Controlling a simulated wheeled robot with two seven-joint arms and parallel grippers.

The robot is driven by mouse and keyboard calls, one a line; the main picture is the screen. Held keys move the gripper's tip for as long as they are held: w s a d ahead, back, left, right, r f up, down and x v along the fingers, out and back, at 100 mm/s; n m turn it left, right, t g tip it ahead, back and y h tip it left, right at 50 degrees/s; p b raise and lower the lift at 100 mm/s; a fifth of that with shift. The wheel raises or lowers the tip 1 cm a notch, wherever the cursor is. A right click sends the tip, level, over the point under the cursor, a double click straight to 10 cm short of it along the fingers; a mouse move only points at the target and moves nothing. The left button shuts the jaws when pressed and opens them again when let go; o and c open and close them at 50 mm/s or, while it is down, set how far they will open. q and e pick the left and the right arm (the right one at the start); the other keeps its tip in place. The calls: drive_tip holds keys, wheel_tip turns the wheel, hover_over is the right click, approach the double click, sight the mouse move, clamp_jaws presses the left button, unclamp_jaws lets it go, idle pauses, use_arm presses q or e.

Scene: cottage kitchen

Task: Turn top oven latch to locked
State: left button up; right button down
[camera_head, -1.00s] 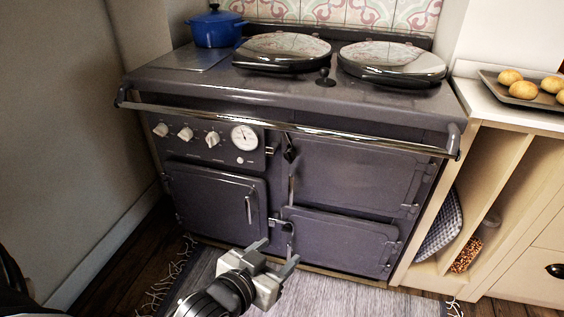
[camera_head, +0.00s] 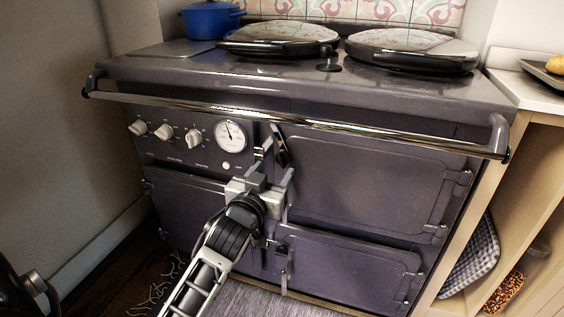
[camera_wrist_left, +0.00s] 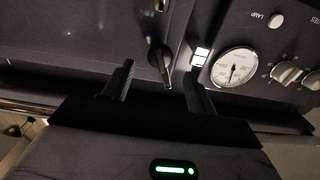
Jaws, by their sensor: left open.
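The top oven door (camera_head: 365,185) is a dark purple-grey panel, closed, at the upper right of the range. Its latch (camera_head: 280,147), a small black handle, sits at the door's upper left edge and tilts. My left gripper (camera_head: 274,167) is open just in front of and below the latch. In the left wrist view the latch (camera_wrist_left: 159,64) appears between the two spread fingers of my left gripper (camera_wrist_left: 158,80). I cannot tell whether any finger touches it. My right gripper is not in view.
A chrome rail (camera_head: 290,119) runs across the range just above the latch. The dial (camera_head: 230,136) and white knobs (camera_head: 164,131) are left of it. A lower oven door (camera_head: 350,268) is closed below. The hobs have round lids (camera_head: 410,50), with a blue pot (camera_head: 210,19) at the back left.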

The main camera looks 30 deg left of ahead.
sight(280, 161)
use_arm(q)
drive_tip(key=b+x, duration=0.1)
drive_tip(key=x, duration=0.5)
drive_tip(key=shift+w, duration=0.35)
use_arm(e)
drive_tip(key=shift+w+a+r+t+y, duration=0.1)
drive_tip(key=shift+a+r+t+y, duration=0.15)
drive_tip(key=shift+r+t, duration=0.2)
